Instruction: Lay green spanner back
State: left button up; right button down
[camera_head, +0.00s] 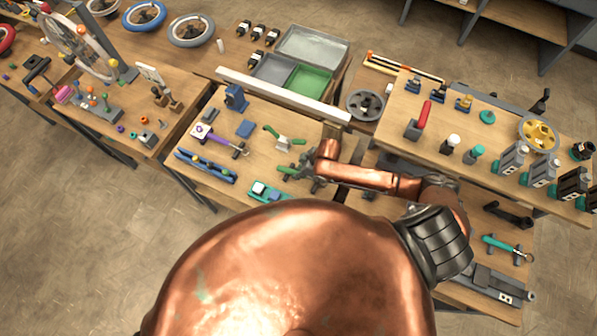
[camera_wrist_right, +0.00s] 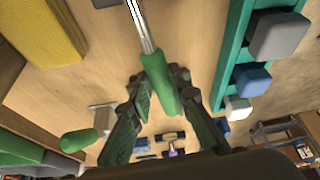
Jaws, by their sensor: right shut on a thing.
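The green spanner shows in the right wrist view, with its green handle (camera_wrist_right: 160,85) between the fingers and its bright metal shaft running up out of the picture. My right gripper (camera_wrist_right: 152,100) is shut on that handle. In the head view my right gripper (camera_head: 306,172) is over the front right of the middle workbench (camera_head: 222,182), and the spanner is hard to make out there. Whether the spanner touches the bench I cannot tell. My left gripper is not in view.
A teal tray (camera_wrist_right: 227,55) with grey, blue and white blocks lies beside the gripper. Another green-handled tool (camera_wrist_right: 80,140) lies on its other side. A blue rack (camera_head: 205,166) and a purple-handled tool (camera_head: 222,140) lie farther left. A long pale bar (camera_head: 284,96) crosses the bench's back.

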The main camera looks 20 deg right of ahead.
jog(key=c, duration=1.7)
grip_release()
jog(key=shift+f, duration=0.1)
jog(key=shift+d, duration=0.1)
jog(key=v, duration=1.2)
